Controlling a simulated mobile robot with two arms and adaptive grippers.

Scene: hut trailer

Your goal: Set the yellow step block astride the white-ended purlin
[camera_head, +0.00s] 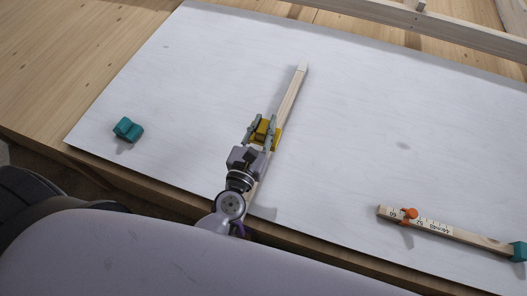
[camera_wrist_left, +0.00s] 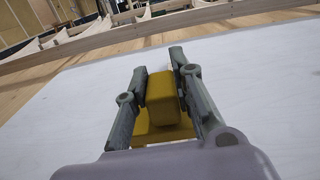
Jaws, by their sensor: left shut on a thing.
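My left gripper (camera_head: 262,127) is shut on the yellow step block (camera_head: 265,137). The block also shows between the fingers in the left wrist view (camera_wrist_left: 162,95), with its wider part below. The white-ended purlin (camera_head: 292,93) is a pale wooden bar running from its white end at the upper right down under my gripper and the block. The block is at or just over the purlin; I cannot tell whether they touch. In the left wrist view the block and fingers hide most of the purlin. My right gripper is not in view.
A teal block (camera_head: 128,129) lies alone at the left of the white board (camera_head: 190,60). A second bar (camera_head: 455,235) with a printed scale, an orange piece (camera_head: 410,214) and a teal end block (camera_head: 518,251) lies at lower right. A wooden rail (camera_head: 450,37) runs along the back.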

